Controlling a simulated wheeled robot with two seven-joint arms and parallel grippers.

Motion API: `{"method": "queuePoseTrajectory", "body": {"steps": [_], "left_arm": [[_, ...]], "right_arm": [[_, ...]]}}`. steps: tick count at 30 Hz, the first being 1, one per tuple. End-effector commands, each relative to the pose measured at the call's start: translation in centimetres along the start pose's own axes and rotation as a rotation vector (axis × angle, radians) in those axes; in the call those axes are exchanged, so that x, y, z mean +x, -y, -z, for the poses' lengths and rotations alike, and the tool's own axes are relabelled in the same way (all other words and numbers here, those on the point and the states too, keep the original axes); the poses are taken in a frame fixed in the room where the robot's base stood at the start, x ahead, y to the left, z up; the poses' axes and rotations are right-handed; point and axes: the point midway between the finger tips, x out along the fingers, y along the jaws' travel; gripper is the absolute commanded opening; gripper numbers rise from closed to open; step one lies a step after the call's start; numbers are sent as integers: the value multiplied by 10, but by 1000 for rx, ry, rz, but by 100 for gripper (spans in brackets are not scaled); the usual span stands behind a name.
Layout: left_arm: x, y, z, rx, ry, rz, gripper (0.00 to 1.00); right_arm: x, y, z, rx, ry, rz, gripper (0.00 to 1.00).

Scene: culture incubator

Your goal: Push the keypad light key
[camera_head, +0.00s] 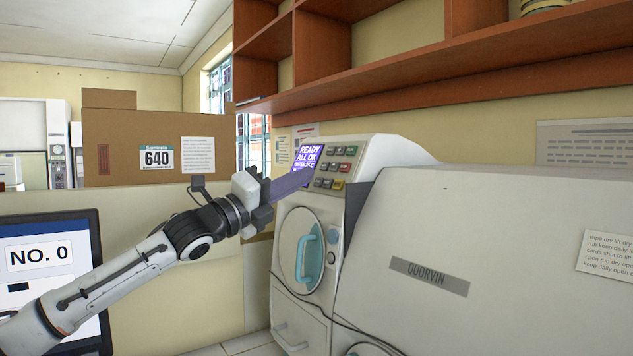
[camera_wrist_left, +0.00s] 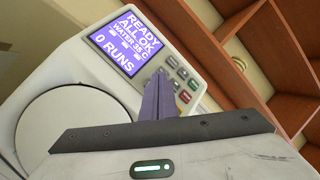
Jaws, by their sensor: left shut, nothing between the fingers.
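The keypad (camera_head: 336,166) is on the sloped upper panel of the white machine. It has several small keys, mostly grey, with red, green and yellow ones among them. The labels are too small to read, so I cannot tell which is the light key. In the left wrist view the keypad (camera_wrist_left: 183,76) is partly hidden by my fingers. My left gripper (camera_head: 309,173) is shut and empty, its tips at the keypad's left edge, just below the screen (camera_head: 309,153). I cannot tell whether the tips touch the panel. The tips also show in the left wrist view (camera_wrist_left: 159,76).
A round door with a teal handle (camera_head: 309,257) is below the panel. A large white unit labelled QUORVIN (camera_head: 430,278) stands at the right. Wooden shelves (camera_head: 400,75) overhang the machine. A monitor (camera_head: 50,275) is at the lower left, a cardboard box (camera_head: 110,140) behind.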

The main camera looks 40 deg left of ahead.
Motion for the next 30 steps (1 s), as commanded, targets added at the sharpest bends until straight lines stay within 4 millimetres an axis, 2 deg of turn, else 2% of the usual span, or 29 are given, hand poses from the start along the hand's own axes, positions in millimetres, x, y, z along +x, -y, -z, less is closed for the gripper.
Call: {"method": "queuePoseTrajectory", "body": {"steps": [30], "left_arm": [[6,-5,4,0,0,0,0]], "right_arm": [[-6,0,6,0,0,0,0]]}}
